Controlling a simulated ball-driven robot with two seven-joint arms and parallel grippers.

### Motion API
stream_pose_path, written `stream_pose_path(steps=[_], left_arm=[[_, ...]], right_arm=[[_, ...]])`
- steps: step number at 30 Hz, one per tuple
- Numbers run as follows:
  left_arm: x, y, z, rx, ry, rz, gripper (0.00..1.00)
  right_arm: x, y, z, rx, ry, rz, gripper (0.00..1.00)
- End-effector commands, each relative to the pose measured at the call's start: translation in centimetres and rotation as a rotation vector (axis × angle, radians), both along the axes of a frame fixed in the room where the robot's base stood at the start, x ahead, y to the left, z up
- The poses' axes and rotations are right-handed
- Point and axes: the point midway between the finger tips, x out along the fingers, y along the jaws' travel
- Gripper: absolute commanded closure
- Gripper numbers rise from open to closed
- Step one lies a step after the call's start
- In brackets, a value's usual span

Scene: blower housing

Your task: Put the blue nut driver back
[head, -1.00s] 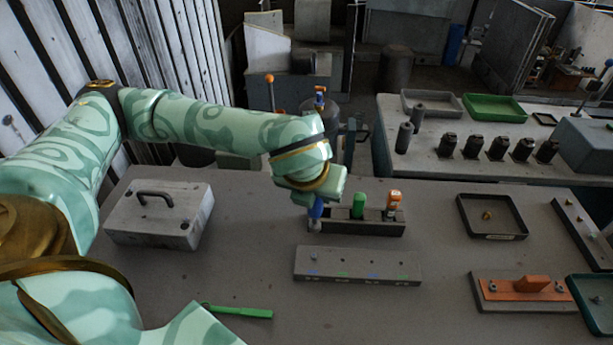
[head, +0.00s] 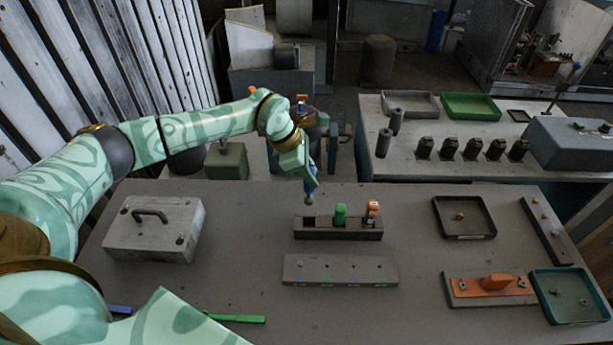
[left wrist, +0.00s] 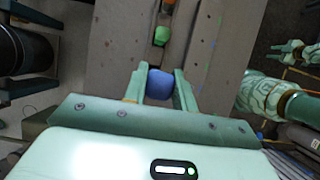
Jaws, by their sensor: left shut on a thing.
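My left gripper (head: 309,186) is shut on the blue nut driver (head: 310,192). The driver hangs roughly upright, socket end down, with its tip near the upper left edge of the rack (head: 338,234) in the head view. I cannot tell its exact depth from the rack. The rack's left slot is empty. A green driver (head: 340,214) and an orange driver (head: 373,210) stand in the other places. In the left wrist view, the round blue handle end (left wrist: 160,84) sits between the fingers.
A grey block with coloured marks (head: 340,271) lies in front of the rack. A grey case (head: 154,228) stands left, a dark tray (head: 464,218) right. An orange-topped plate (head: 490,288) and teal tray (head: 568,296) lie front right. A green tool (head: 236,318) lies near the front.

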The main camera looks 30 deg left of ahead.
Motion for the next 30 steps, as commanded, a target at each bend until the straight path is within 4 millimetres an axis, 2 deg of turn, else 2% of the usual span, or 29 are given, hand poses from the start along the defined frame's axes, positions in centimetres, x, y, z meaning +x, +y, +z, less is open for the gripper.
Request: stream_pose_path(steps=[8,21,25,30], left_arm=[[0.0,0.0,-1.4,0.001,0.000,-0.023,1.00],[0.0,0.0,-7.1,0.002,0.000,-0.022,1.00],[0.0,0.0,-8.0,0.003,-0.001,-0.022,1.00],[0.0,0.0,-8.2,0.002,-0.001,-0.022,1.00]], right_arm=[[-0.1,0.0,-1.1,0.000,0.002,0.000,0.64],[-0.5,0.1,-5.4,0.002,0.011,-0.001,0.64],[-0.5,0.1,-6.0,0.002,0.012,-0.001,0.64],[-0.6,0.1,-6.1,0.002,0.012,-0.001,0.64]])
